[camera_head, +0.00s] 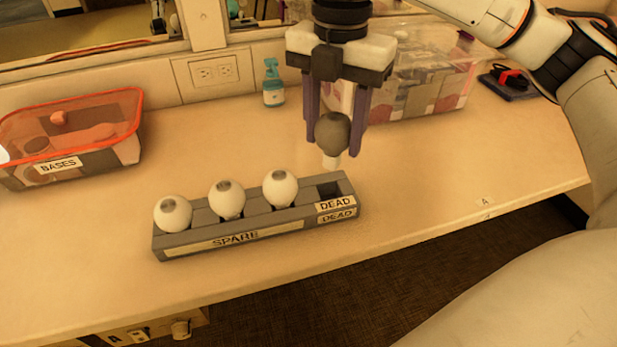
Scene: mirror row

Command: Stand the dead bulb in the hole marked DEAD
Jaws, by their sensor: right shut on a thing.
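The dead bulb (333,132) is dark grey with a pale base that points down. My right gripper (335,128) is shut on it and holds it upright in the air. It shows just above and behind the right end of the grey bulb rack (207,243). The square hole marked DEAD (328,189) is at the rack's right end and looks empty. Three white bulbs stand in the SPARE part: a left one (173,213), a middle one (227,199) and a right one (280,188). My left gripper is not in view.
A clear bin with a red rim (137,120), labelled BASES, stands at the left. A teal bottle (273,85) stands by the wall. A clear box (440,80) stands behind my right gripper. The counter's front edge (430,236) runs close before the rack.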

